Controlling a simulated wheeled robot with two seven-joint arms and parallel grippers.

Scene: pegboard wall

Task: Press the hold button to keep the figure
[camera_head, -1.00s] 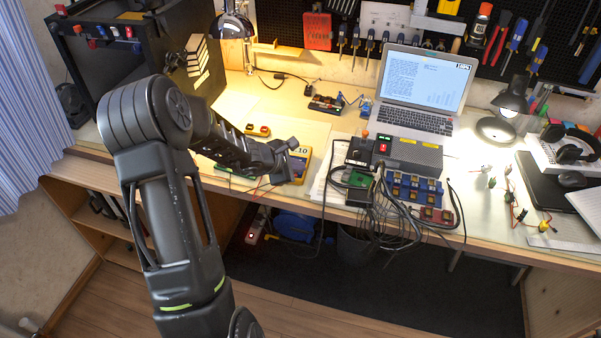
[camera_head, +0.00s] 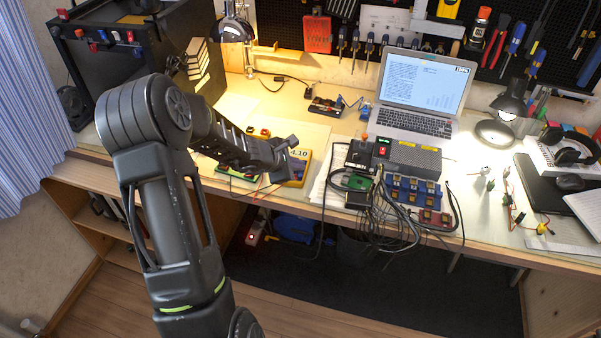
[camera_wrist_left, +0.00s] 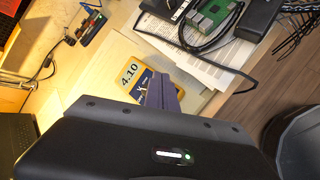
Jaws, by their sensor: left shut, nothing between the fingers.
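The yellow multimeter (camera_head: 302,166) lies on the bench, partly hidden behind my left gripper in the head view. In the left wrist view the multimeter (camera_wrist_left: 128,72) shows a display reading 4.10. Its hold button cannot be made out; the gripper covers much of its face. My left gripper (camera_head: 289,151) is shut and empty at the meter's face. In the left wrist view its fingertips (camera_wrist_left: 160,82) overlap the meter's blue front; I cannot tell whether they touch it. My right gripper is not in view.
A laptop (camera_head: 418,92) stands at the back. Right of the meter are a green circuit board (camera_head: 358,181), a grey power box (camera_head: 412,158) and a tangle of black cables (camera_head: 385,225). A desk lamp (camera_head: 236,30) stands behind. Red leads hang over the bench's front edge.

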